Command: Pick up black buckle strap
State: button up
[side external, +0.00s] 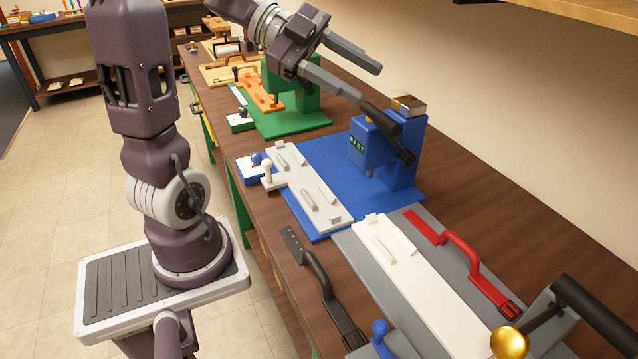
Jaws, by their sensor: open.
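The black buckle strap (321,275) lies on the wooden bench near its front edge, left of the grey base plate. It has a holed end at the upper left, a raised bend in the middle and a buckle at its lower right end. My gripper (370,84) is at the top of the view, above and well apart from the strap. Its two long grey fingers are spread, with nothing visible between them.
A blue press (388,160) with a black handle stands behind a pale fixture plate (305,190). A red buckle strap (460,250) lies on the grey plate, beside a white fixture plate (425,285). A green press (292,95) stands farther back. A blue-knobbed lever (380,332) is close to the strap's buckle.

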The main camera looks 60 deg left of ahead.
jog(key=s+f+g+h, duration=0.1)
jog(key=s+g+h, duration=0.2)
jog(key=s+g, duration=0.55)
jog(key=t, duration=0.3)
send_near(316, 267)
jog(key=w+f, duration=0.1)
jog(key=w+d+f, duration=0.1)
jog(key=f, duration=0.1)
jog(key=shift+m+g+h, duration=0.25)
jog(key=shift+m+h, duration=0.05)
jog(key=x, duration=0.7)
jog(key=shift+s+f, duration=0.15)
jog(key=shift+f, duration=0.25)
grip_shut()
